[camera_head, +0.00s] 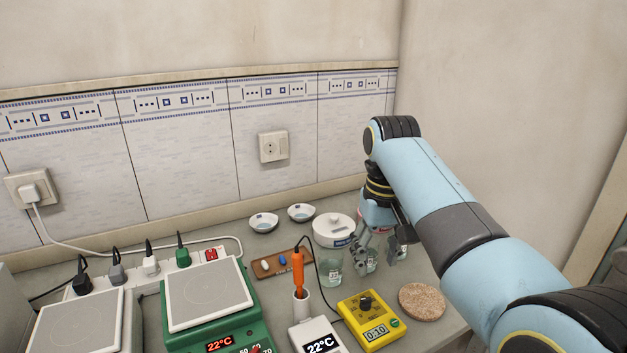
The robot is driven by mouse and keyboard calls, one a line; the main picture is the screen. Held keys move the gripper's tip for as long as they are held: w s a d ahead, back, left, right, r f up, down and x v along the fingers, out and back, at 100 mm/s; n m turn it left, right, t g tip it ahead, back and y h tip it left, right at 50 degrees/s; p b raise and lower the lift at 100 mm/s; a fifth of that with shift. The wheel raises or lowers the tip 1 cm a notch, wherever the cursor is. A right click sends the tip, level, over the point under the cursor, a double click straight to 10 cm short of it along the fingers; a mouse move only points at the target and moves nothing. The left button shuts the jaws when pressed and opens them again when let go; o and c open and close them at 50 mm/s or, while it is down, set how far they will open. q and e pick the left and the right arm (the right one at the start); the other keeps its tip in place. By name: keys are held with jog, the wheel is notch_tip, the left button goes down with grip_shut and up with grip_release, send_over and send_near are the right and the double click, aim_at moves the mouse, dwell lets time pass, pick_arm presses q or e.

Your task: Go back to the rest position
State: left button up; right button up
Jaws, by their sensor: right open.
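My right gripper (378,248) is open and points down at the back right of the bench, among small glass vessels. One glass vessel (371,262) shows between or just behind its fingers; I cannot tell whether they touch it. My right arm reaches in from the lower right, bent at the wrist above the bench. My left gripper is not in view.
A yellow meter (371,318), a cork mat (422,301), an orange probe (298,273) in a white holder and a green hotplate (208,293) stand in front. Two small dishes (264,222) lie near the wall.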

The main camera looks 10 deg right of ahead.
jog(key=s+d+f+t, duration=0.1)
jog(key=s+d+f, duration=0.25)
jog(key=s, duration=0.45)
jog(key=s+d+f+t, duration=0.1)
jog(key=s+d+f, duration=0.1)
jog(key=s+d, duration=0.45)
jog(key=s+r+t+h, duration=0.1)
jog(key=s+r, duration=0.2)
jog(key=s, duration=0.6)
jog(key=s+r, duration=0.4)
jog(key=s, duration=0.4)
notch_tip(320, 180, down, 32)
jog(key=d+b, duration=0.3)
jog(key=b, duration=0.5)
jog(key=s+f+g+b, duration=0.1)
jog(key=s+f+b, duration=0.3)
jog(key=s+f, duration=0.6)
jog(key=s+f+g+b, duration=0.1)
jog(key=s+f+b, duration=0.3)
jog(key=s+f, duration=0.6)
notch_tip(320, 180, down, 8)
jog(key=shift+s+d+r+b, duration=0.15)
jog(key=shift+s+d+b, duration=0.2)
jog(key=shift+s+d, duration=0.1)
